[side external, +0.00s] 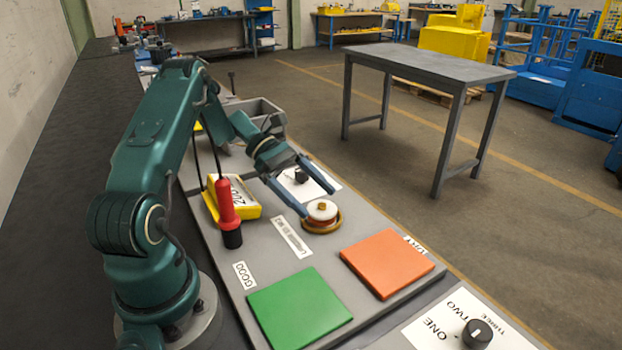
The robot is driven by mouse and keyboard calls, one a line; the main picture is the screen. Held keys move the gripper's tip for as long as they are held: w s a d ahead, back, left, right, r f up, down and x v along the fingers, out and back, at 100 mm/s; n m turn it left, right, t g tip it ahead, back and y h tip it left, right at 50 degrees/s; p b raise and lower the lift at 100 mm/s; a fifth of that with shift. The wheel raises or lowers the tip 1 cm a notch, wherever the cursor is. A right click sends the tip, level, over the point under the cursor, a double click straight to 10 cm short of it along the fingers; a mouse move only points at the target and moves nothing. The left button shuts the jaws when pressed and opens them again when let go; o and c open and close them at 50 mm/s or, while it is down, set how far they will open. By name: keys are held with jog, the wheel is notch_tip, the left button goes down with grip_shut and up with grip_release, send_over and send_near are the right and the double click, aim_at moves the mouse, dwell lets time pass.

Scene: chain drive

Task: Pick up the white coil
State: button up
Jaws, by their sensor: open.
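The white coil (322,211) is a small round piece with a brass-coloured knob on top. It sits in or on a brown ring-shaped holder (321,228) on the grey work board. My gripper (318,203) reaches down from the upper left, with its two blue fingers spread apart. One fingertip is close to the coil's left edge and the other is beyond it, toward the back. I cannot tell whether either finger touches the coil. Nothing is held between the fingers.
A red and black probe (228,213) stands in front of a yellow meter (245,198) left of the coil. A green square (299,308) and an orange square (387,263) lie in front. A black knob (477,333) is at lower right, and a grey bin (255,115) is behind.

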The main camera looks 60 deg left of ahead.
aim_at(322, 205)
jog(key=shift+x, duration=1.6)
grip_shut()
notch_tip(322, 205, up, 12)
jog(key=s+d+r+n+t+y, duration=0.1)
jog(key=s+d+r+n+t, duration=0.1)
jog(key=d, duration=0.5)
jog(key=shift+s+r+n+t+y, duration=0.35)
jog(key=shift+s+r, duration=0.45)
jog(key=shift+r, duration=0.55)
